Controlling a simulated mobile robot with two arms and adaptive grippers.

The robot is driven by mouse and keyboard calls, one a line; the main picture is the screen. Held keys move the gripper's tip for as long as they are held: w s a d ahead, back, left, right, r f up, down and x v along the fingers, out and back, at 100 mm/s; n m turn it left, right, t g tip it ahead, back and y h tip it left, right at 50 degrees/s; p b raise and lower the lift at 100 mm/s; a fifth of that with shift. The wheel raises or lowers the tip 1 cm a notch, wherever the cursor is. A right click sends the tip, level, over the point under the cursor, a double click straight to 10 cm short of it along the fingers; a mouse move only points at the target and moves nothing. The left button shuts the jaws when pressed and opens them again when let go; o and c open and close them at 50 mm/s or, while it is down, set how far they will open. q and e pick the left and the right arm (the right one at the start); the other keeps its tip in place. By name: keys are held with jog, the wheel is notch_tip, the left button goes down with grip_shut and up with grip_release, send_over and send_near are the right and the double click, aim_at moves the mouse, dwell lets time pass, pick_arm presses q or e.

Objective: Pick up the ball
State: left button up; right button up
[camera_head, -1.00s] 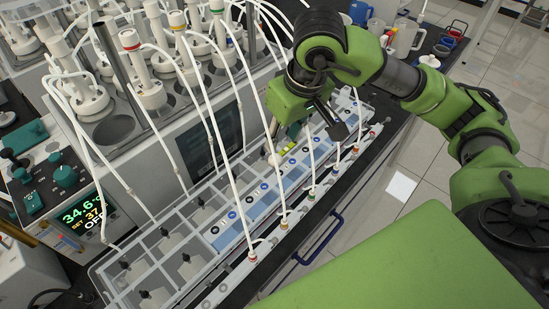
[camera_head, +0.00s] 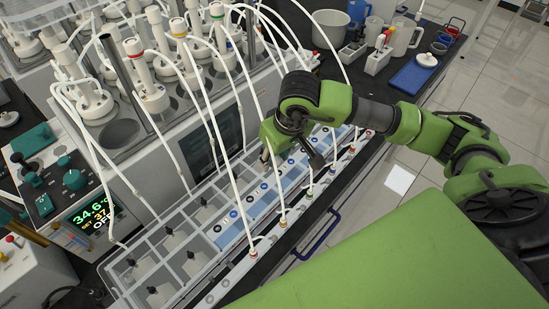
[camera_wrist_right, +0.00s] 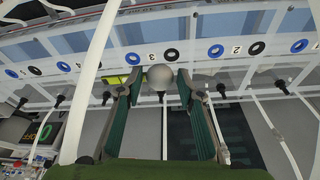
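The ball (camera_wrist_right: 161,77) is a small grey sphere, seen in the right wrist view near the upper middle. It sits between the two fingertips of my right gripper, with a narrow gap visible on each side. My right gripper (camera_wrist_right: 159,85) is open, with dark green finger pads on the left and right. In the head view the right gripper (camera_head: 265,156) is low over the clear tube rack, and the ball is hidden there. My left gripper is not in view.
The clear rack (camera_head: 150,243) with numbered blue and white strips runs below the reactors. White hoses (camera_head: 228,150) arc close around my right gripper. A yellow-green object (camera_wrist_right: 114,79) lies left of the ball. A blue handle (camera_head: 320,236) is on the bench front.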

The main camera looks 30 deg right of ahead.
jog(key=c, duration=0.5)
jog(key=shift+r, duration=0.15)
jog(key=shift+r, duration=0.25)
notch_tip(320, 180, up, 2)
jog(key=shift+r+b, duration=0.2)
jog(key=shift+b, duration=0.25)
jog(key=s+r+b, duration=0.2)
jog(key=s+r, duration=0.1)
jog(key=s, duration=0.1)
jog(key=s+d+r+b, duration=0.1)
jog(key=s+r+b, duration=0.2)
jog(key=s, duration=0.2)
jog(key=s+r+b, duration=0.3)
jog(key=s+r, duration=0.1)
jog(key=s, duration=0.1)
jog(key=shift+d, duration=0.25)
